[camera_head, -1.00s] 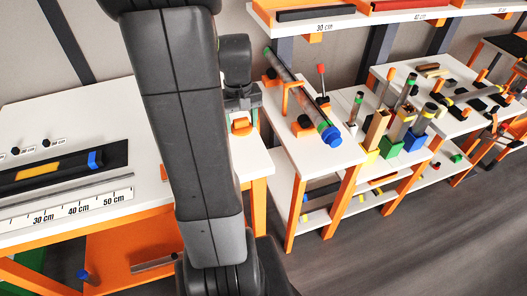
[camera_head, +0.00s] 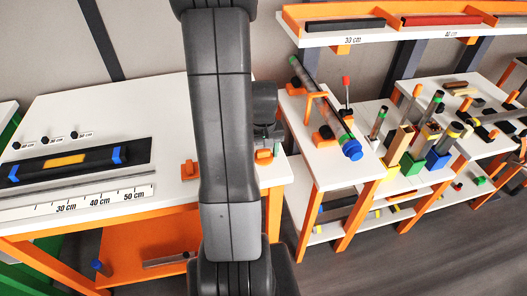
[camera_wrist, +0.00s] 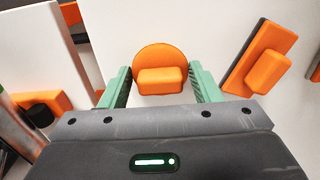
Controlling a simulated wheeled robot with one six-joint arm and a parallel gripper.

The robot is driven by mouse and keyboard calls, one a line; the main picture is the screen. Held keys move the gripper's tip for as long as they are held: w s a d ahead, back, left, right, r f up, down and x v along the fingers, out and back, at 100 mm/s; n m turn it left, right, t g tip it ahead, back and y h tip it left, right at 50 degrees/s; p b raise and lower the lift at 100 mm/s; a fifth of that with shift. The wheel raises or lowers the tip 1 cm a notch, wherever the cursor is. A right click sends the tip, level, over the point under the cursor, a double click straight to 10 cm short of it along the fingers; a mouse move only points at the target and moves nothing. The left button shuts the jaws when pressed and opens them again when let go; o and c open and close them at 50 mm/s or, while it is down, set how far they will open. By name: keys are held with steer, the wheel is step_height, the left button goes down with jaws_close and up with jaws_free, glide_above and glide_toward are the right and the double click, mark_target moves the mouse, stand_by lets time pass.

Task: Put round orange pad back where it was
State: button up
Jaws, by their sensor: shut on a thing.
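The round orange pad (camera_wrist: 159,60) shows in the wrist view as an orange disc with a block-like grip on its front. My gripper (camera_wrist: 161,82) has its two green fingers shut on the grip, one at each side. In the head view my gripper (camera_head: 266,134) is at the right end of the white table (camera_head: 215,91), partly hidden behind my arm. The pad's orange (camera_head: 264,155) shows just below it. I cannot tell whether the pad touches the tabletop.
Another orange pad with a grip (camera_head: 190,170) stands on the table left of my arm; an orange pad with a dark edge (camera_wrist: 262,58) is at right in the wrist view. A ruler (camera_head: 85,203) lies on the left. A tube rack (camera_head: 325,115) stands to the right.

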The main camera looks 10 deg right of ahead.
mark_target(264, 151)
steer(key=shift+f, duration=0.1)
steer(key=shift+f, duration=0.2)
steer(key=o, duration=0.9)
steer(key=shift+r, duration=0.1)
steer(key=shift+o, duration=0.2)
steer(key=shift+r, duration=0.1)
step_height(264, 151, up, 12)
